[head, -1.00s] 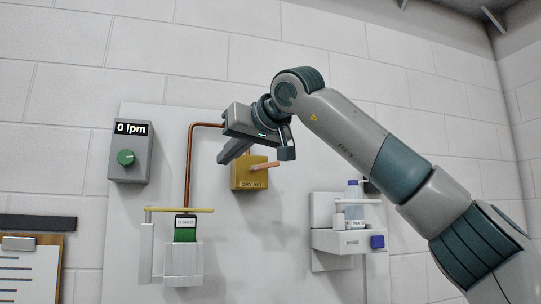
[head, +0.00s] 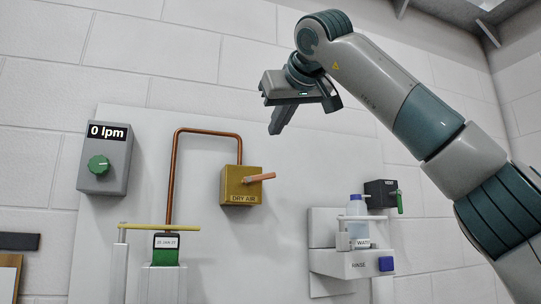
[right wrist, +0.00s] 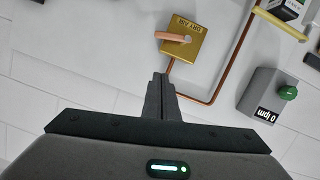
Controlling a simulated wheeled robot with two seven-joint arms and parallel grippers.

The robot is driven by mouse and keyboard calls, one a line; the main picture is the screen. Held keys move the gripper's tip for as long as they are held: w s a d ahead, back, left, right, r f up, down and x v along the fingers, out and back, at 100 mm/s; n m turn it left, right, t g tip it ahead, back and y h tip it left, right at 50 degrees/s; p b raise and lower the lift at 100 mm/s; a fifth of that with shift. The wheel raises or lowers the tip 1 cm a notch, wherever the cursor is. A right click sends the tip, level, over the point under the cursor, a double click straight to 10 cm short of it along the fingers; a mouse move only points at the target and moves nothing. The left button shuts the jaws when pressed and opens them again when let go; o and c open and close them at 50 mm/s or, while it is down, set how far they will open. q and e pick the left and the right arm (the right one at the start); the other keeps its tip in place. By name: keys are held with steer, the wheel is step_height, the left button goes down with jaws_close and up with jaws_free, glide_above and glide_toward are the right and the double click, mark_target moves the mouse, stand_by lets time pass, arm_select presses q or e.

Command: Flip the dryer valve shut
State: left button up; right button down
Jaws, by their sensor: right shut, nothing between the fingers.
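The dryer valve is a gold box (head: 237,195) labelled DRY AIR on the white panel. Its salmon-coloured lever (head: 262,177) points right and slightly up in the head view. In the right wrist view, which is turned upside down, the gold box (right wrist: 192,46) is at top middle and the lever (right wrist: 168,36) points left. My right gripper (head: 275,129) is shut and empty, above and to the right of the valve, apart from the lever. Its closed fingers (right wrist: 160,80) point toward the valve in the wrist view. My left gripper is not in view.
A grey meter (head: 105,160) reads 0 lpm and has a green knob. A copper pipe (head: 172,165) joins the valve to a holder with a green-based vial and yellow bar (head: 160,227). A rinse shelf (head: 345,262) with a bottle and a black VENT box (head: 380,193) are at right.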

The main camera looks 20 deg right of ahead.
steer(key=p, duration=0.3)
glide_above(260, 178)
steer(key=f+v, duration=0.1)
steer(key=v, duration=0.2)
steer(key=f, duration=0.3)
steer(key=d+f, duration=0.1)
steer(key=f, duration=0.2)
steer(key=shift+w+d, duration=0.3)
steer(key=shift+w, duration=0.05)
steer(key=shift+d+f+m+y, duration=0.45)
steer(key=shift+f+m, duration=0.2)
steer(key=shift+m, duration=0.45)
steer(key=shift+r+p, duration=0.1)
steer(key=shift+p, duration=0.2)
